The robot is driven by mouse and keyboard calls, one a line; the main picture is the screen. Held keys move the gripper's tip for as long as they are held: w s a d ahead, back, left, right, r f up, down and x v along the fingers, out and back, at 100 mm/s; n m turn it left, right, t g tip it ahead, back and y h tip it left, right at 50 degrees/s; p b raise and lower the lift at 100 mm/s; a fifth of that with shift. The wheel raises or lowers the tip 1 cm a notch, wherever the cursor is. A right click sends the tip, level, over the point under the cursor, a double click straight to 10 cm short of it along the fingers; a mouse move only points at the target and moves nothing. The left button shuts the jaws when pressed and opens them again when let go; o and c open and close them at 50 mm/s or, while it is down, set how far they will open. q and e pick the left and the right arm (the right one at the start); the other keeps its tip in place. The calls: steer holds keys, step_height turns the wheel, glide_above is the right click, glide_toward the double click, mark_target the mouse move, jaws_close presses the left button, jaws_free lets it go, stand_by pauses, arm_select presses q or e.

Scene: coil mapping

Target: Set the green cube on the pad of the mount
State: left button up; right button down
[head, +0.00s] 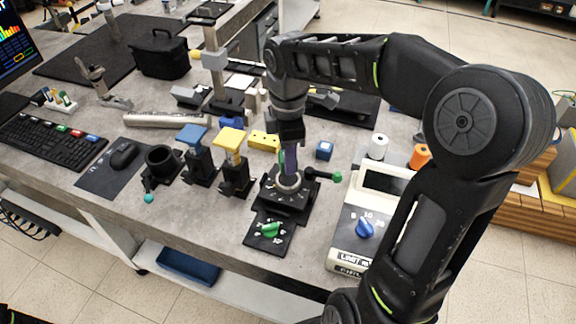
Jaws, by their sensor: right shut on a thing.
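My right gripper (289,163) reaches straight down over a black stage (302,203) with a pale ring (289,182). It is shut, with a green sliver (282,157) at its left side. That sliver seems to be the green cube, otherwise hidden by the fingers; whether it touches anything below cannot be told. Two black stands are to the left, one with a blue top (192,134) and one with a yellow top (232,139). Which part is the mount's pad is unclear, as the gripper covers the stage's middle. My left gripper is not in view.
A blue cube (324,150) and a yellow block (264,140) lie close behind the stage. A green-tipped lever (338,177) sticks out at its right. A meter box (366,222) stands to the right.

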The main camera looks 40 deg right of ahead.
steer(key=shift+f, duration=1.9)
steer(key=shift+f, duration=0.1)
steer(key=c, duration=0.9)
jaws_free()
steer(key=shift+c, duration=0.2)
step_height(320, 180, up, 12)
steer(key=shift+r+p, duration=0.15)
steer(key=shift+p, duration=0.25)
